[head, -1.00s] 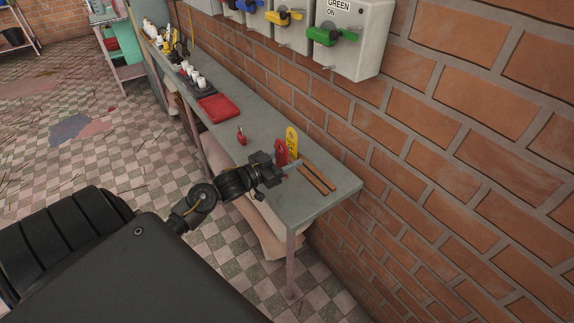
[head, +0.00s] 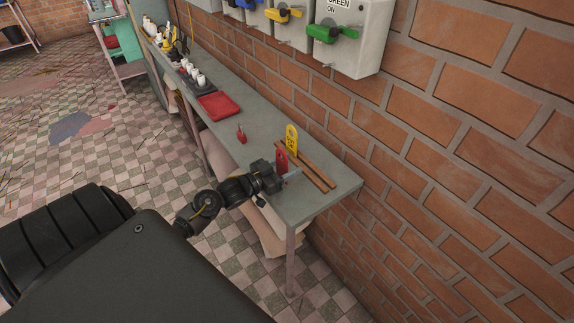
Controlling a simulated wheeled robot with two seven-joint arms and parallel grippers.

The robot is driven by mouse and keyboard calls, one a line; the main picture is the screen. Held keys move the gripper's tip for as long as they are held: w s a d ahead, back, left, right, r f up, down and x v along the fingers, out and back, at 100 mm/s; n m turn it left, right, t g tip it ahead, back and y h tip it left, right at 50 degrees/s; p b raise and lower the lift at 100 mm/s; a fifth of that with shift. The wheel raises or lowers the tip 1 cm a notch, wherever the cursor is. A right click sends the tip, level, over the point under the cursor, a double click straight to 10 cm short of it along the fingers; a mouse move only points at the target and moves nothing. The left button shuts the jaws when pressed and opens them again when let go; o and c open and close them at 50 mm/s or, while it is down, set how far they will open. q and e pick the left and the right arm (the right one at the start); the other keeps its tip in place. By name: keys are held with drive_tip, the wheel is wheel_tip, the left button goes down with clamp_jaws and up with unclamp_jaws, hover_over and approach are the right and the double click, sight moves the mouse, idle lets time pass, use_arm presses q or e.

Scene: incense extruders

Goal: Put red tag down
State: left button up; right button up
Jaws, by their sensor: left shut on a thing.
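My left gripper (head: 285,177) is over the near end of the grey bench, with its fingers shut on the red tag (head: 281,160). The tag stands upright at the fingers; whether its lower edge touches the bench top cannot be told. A yellow tag (head: 292,137) stands upright just behind and to the right of the red tag. My right gripper is not in view.
Two brown sticks (head: 318,176) lie on the bench (head: 313,203) right of the gripper. A small red object (head: 241,136), a red tray (head: 219,107) and white containers (head: 200,81) are farther along. Switch boxes (head: 355,40) hang on the brick wall.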

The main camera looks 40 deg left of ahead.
use_arm(q)
drive_tip(key=o, duration=1)
drive_tip(key=shift+r, duration=0.15)
drive_tip(key=v, duration=0.8)
drive_tip(key=r+b+v, duration=0.1)
drive_tip(key=v, duration=0.3)
